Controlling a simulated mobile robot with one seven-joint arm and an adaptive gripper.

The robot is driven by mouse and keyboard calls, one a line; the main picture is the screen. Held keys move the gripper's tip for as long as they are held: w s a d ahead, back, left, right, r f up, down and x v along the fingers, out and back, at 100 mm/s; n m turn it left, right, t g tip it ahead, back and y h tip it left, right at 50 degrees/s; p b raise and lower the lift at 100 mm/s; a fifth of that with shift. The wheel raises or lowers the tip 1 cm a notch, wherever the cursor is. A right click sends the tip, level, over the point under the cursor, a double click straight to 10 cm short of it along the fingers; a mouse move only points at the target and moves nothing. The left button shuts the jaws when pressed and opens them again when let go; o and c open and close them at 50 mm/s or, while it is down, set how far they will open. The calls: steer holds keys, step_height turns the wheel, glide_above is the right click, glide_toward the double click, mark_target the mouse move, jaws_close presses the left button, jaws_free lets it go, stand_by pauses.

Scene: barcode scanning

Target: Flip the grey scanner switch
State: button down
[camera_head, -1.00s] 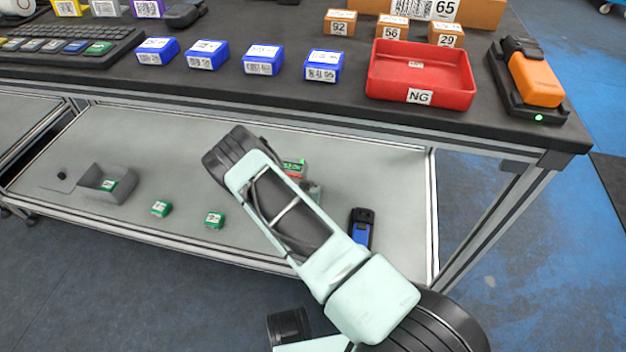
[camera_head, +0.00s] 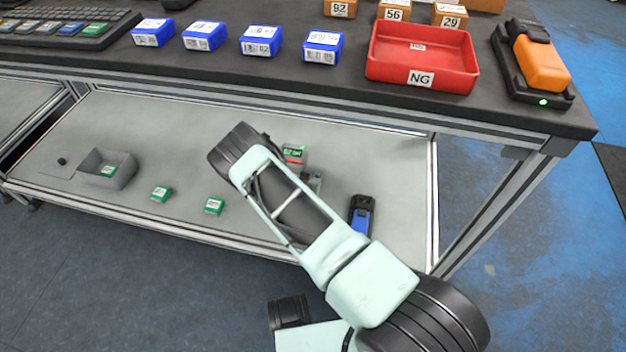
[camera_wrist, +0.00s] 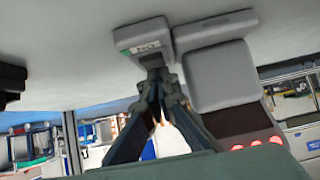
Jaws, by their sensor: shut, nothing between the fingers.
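A small grey device with a lit green display (camera_head: 294,152) stands on the lower shelf, partly hidden behind my arm in the head view. In the wrist view, a small grey box with a labelled face (camera_wrist: 143,38) sits beside a larger grey, rounded block (camera_wrist: 217,75). A dark part shows under the small box, right at my fingertips. My gripper (camera_wrist: 157,88) is shut and empty, its tips close to that dark part; I cannot tell whether they touch it. The gripper is hidden in the head view. I cannot make out the switch's position.
The lower shelf (camera_head: 395,165) also holds a blue-and-black handheld device (camera_head: 361,214), green boxes (camera_head: 161,193) and a grey bin (camera_head: 122,176). Above is the dark tabletop (camera_head: 215,83) with blue boxes (camera_head: 262,42), a red NG tray (camera_head: 420,55) and an orange device (camera_head: 540,62).

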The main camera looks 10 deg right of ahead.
steer(key=shift+s, duration=0.1)
steer(key=shift+w, duration=0.2)
steer(key=shift+w+d+r, duration=0.2)
steer(key=shift+w+d, duration=0.1)
steer(key=shift+w, duration=0.3)
steer(key=shift+r, duration=0.1)
